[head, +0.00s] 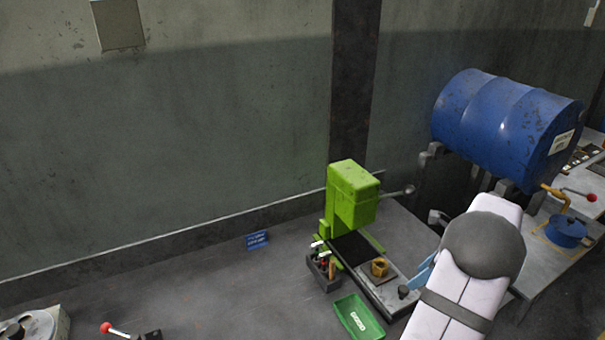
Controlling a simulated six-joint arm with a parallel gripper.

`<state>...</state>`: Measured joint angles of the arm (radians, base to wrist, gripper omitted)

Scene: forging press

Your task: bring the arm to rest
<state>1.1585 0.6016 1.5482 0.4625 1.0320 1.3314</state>
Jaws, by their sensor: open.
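My arm, white with a dark grey rounded joint and a grey band, rises from the bottom right and covers part of the bench. The rest of the wrist is hidden behind the arm. The gripper appears right of the green press (352,195); its height above the bench is hard to tell.
A blue drum (500,120) lies on a cradle behind the arm. A tool holder (322,272), a green tray (350,322) and a brass hex piece (379,268) are near the press. A blue pot (567,232) stands right. A red-knobbed lever (107,328) is lower left. Bench left of the press is largely clear.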

